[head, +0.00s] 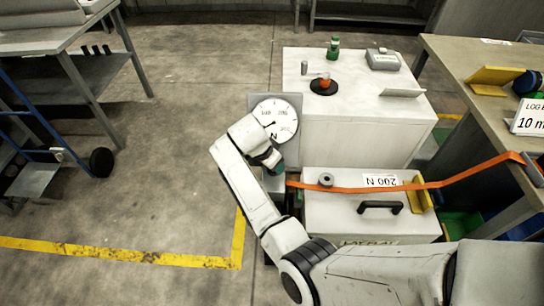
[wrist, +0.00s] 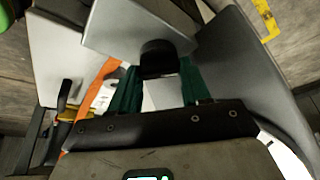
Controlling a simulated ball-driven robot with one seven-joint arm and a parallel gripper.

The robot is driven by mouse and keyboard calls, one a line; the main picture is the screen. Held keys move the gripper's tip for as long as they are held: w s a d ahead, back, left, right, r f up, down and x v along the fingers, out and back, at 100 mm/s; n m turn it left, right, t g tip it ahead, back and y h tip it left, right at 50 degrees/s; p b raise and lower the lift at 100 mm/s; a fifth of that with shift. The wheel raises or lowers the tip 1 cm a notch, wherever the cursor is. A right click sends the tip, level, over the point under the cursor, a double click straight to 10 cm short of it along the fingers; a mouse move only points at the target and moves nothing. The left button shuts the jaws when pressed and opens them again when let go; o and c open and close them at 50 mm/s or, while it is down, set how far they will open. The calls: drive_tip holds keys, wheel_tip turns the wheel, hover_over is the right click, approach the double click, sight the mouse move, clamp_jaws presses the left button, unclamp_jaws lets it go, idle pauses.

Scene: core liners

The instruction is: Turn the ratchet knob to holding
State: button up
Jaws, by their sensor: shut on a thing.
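The black ratchet knob (wrist: 158,58) shows in the wrist view on a grey metal plate (wrist: 130,22). My gripper (wrist: 158,85) has two dark green fingers, one on each side of the knob, and is shut on it. In the head view my gripper (head: 277,168) is at the left end of the orange strap (head: 350,189), below the dial gauge (head: 283,112). My wrist hides the knob there and part of the gauge. I cannot read the knob's setting. The gauge pointer points to the lower left.
A white case (head: 330,215) with a black handle and a "200 N" card (head: 380,181) lies under the strap. A white cabinet (head: 350,135) with small items stands behind. A workbench (head: 455,55) is at right. The floor at left is open up to a blue trolley (head: 30,125).

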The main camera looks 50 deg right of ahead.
drive_tip(key=n+p, duration=0.1)
drive_tip(key=n+t+p, duration=0.1)
drive_tip(key=n, duration=0.1)
drive_tip(key=n+p, duration=0.1)
drive_tip(key=shift+s+r+n+t+p, duration=0.15)
drive_tip(key=shift+r+n+t+p, duration=0.15)
drive_tip(key=shift+t+p, duration=0.1)
drive_tip(key=shift+f+n+t+y+p, duration=0.15)
drive_tip(key=shift+n+t+y+p, duration=0.45)
drive_tip(key=shift+n+p, duration=1)
drive_tip(key=shift+n, duration=0.5)
drive_tip(key=o, duration=0.8)
drive_tip(key=shift+f, duration=0.1)
drive_tip(key=v, duration=1)
drive_tip(key=shift+s+a+r, duration=0.15)
drive_tip(key=shift+s+r, duration=0.1)
drive_tip(key=shift+r, duration=0.1)
